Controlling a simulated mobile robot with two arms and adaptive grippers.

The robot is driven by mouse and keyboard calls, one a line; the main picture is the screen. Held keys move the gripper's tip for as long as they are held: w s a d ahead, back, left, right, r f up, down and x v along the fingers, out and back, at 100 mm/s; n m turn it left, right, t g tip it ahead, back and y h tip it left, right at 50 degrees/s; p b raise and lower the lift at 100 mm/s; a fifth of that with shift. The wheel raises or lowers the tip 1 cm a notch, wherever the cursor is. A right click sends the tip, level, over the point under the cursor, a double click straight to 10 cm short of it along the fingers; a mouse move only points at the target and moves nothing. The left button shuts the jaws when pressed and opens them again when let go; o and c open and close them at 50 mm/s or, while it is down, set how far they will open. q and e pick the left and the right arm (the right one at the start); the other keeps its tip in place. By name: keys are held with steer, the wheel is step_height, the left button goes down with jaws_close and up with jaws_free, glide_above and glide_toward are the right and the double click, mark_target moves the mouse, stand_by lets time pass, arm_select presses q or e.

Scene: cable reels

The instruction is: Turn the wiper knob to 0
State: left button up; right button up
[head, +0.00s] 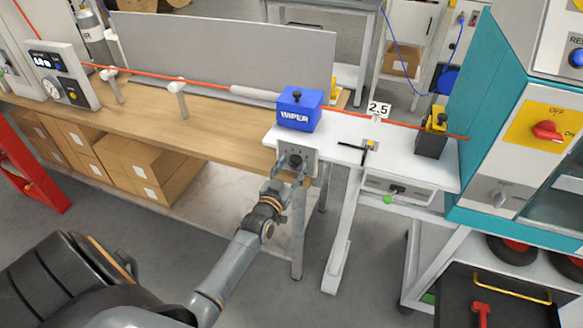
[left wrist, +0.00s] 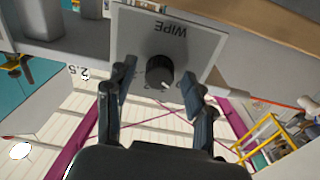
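The wiper knob (left wrist: 159,72) is a round black knob on a pale panel (left wrist: 205,42) lettered "WIPE", upside down in the left wrist view. A white mark shows at the knob's lower edge; the numerals around it are partly hidden or too small to read. In the head view the panel (head: 311,156) hangs at the front edge below the blue WIPER box (head: 299,112). My left gripper (head: 292,169) is in front of the panel. Its fingers (left wrist: 157,80) are apart, one on each side of the knob; contact cannot be told. My right gripper is not in view.
A wooden bench (head: 150,115) runs left and a white table (head: 415,165) right. An orange cable (head: 150,76) passes through the WIPER box. A teal machine (head: 480,95) with a red switch stands right. Cardboard boxes (head: 140,180) sit under the bench.

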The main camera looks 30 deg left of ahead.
arm_select(q)
steer(key=v, duration=1.2)
steer(key=shift+f, duration=0.1)
steer(key=s+d+f+m+g+h, duration=0.1)
steer(key=s+d+f+g, duration=0.25)
steer(key=f, duration=0.65)
steer(key=s+d+f+g+h, duration=0.1)
steer(key=s+d+f+g, duration=0.3)
steer(key=f, duration=0.7)
steer(key=s+d+f+m+g+h, duration=0.15)
steer(key=s+f, duration=0.35)
steer(key=f, duration=0.5)
steer(key=s+d+f+g, duration=0.1)
steer(key=s+f+g, duration=0.1)
steer(key=s+f, duration=0.3)
steer(key=s+f+m+g, duration=0.1)
steer(key=s+f+g, duration=0.2)
steer(key=s, duration=1)
steer(key=s+d+f+g, duration=0.1)
steer(key=s+f+g, duration=0.2)
steer(key=s+f, duration=0.4)
steer(key=s, duration=0.3)
steer(key=shift+d, duration=0.35)
steer(key=shift+w+f+m, duration=0.1)
steer(key=shift+w+m, duration=0.05)
steer(key=shift+m, duration=0.1)
steer(key=shift+c, duration=0.4)
